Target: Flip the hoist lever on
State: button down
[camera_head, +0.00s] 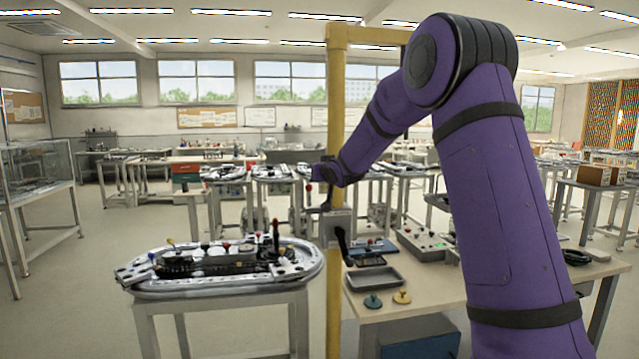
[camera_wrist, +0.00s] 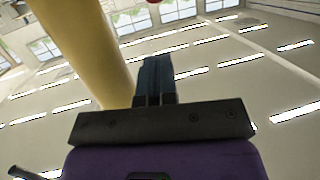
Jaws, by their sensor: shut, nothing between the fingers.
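A yellow post (camera_head: 335,120) stands in the middle of the head view, and it also shows in the wrist view (camera_wrist: 85,40). A grey box (camera_head: 339,228) is fixed to it, with a black lever handle (camera_head: 343,246) hanging downward at its front. A red knob (camera_head: 308,187) on a thin stem shows just left of the post; I cannot tell which of these is the hoist lever. My gripper (camera_wrist: 155,62) is shut and empty, with its fingers close beside the post in the wrist view. In the head view its tips are too small and dark to make out.
A ring track (camera_head: 150,288) with small levers lies on a stand at the left. A workbench (camera_head: 435,290) at the right bears a grey tray (camera_head: 374,279), yellow and teal discs and a control box (camera_head: 424,244). Open floor lies at the far left.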

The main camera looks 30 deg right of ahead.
jog(key=s+r, duration=0.4)
jog(key=s, duration=0.2)
jog(key=shift+r, duration=0.4)
jog(key=shift+s+a, duration=0.1)
jog(key=s+a+f+g, duration=0.2)
jog(key=s+a+g, duration=0.1)
jog(key=s, duration=1.2)
jog(key=s+a+f+n+g+y, duration=0.1)
jog(key=s+a+f+g, duration=0.2)
jog(key=s, duration=1.3)
jog(key=s+a+f+g, duration=0.2)
jog(key=s+a+g, duration=0.2)
jog(key=s, duration=1.2)
jog(key=a, duration=0.3)
jog(key=shift+a+f, duration=0.2)
jog(key=shift+a, duration=0.15)
